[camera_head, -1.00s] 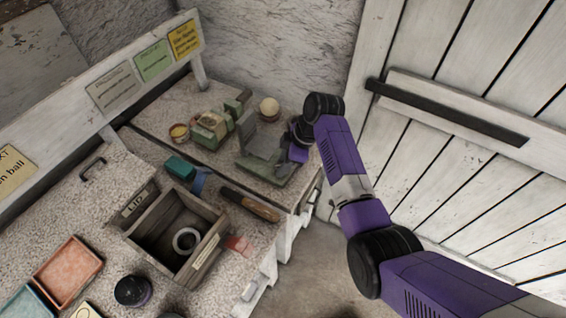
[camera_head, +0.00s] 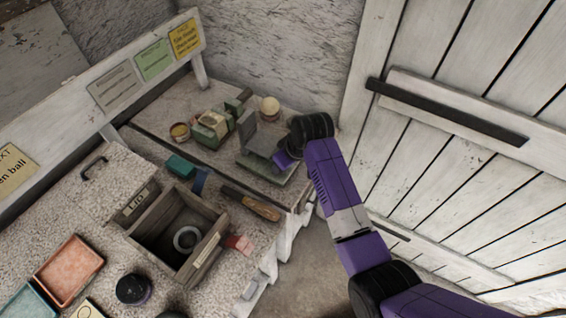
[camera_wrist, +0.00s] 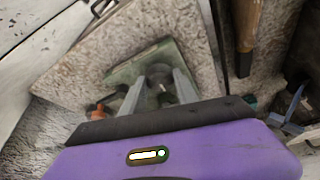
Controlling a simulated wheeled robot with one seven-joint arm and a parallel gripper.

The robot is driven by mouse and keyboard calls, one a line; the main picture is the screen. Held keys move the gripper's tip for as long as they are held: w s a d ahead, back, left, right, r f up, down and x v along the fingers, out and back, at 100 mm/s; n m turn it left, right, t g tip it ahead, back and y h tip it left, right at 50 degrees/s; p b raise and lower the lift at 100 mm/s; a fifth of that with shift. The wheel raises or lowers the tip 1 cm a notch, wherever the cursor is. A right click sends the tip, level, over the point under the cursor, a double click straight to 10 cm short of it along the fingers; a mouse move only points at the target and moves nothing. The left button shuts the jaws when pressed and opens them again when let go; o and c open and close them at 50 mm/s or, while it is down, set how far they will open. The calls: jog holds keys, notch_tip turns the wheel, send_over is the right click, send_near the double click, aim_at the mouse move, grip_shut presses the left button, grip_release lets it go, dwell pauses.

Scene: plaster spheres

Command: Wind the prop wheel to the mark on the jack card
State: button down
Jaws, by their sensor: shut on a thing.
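A green-based jack (camera_head: 277,174) with a grey upright plate (camera_head: 264,138) stands at the right end of the bench in the head view. My purple gripper (camera_head: 280,160) is at its right side. In the wrist view my gripper's fingers (camera_wrist: 160,84) reach over the green base (camera_wrist: 122,75) and are shut on a small dark round part (camera_wrist: 158,72), apparently the prop wheel. The fingers hide much of the wheel, and I cannot make out a mark. A yellow card (camera_head: 185,39) hangs on the rail behind; its small text is unreadable to me.
A pale ball (camera_head: 269,107) and a green block device (camera_head: 212,128) stand behind the jack. A wooden-handled tool (camera_head: 250,204) and an open box (camera_head: 150,235) holding a ring lie nearer. A plank door (camera_head: 470,110) is to the right.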

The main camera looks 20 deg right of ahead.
jog(key=m, duration=0.2)
jog(key=m+h, duration=0.1)
jog(key=m, duration=0.1)
jog(key=m+h, duration=0.1)
jog(key=m, duration=0.1)
jog(key=shift+a, duration=0.25)
jog(key=m+h, duration=0.1)
jog(key=m, duration=0.2)
jog(key=m+h, duration=0.1)
jog(key=m, duration=0.1)
jog(key=shift+a+m+g, duration=0.1)
jog(key=shift+m+g, duration=0.3)
jog(key=c, duration=0.9)
grip_release()
jog(key=shift+w+r, duration=0.1)
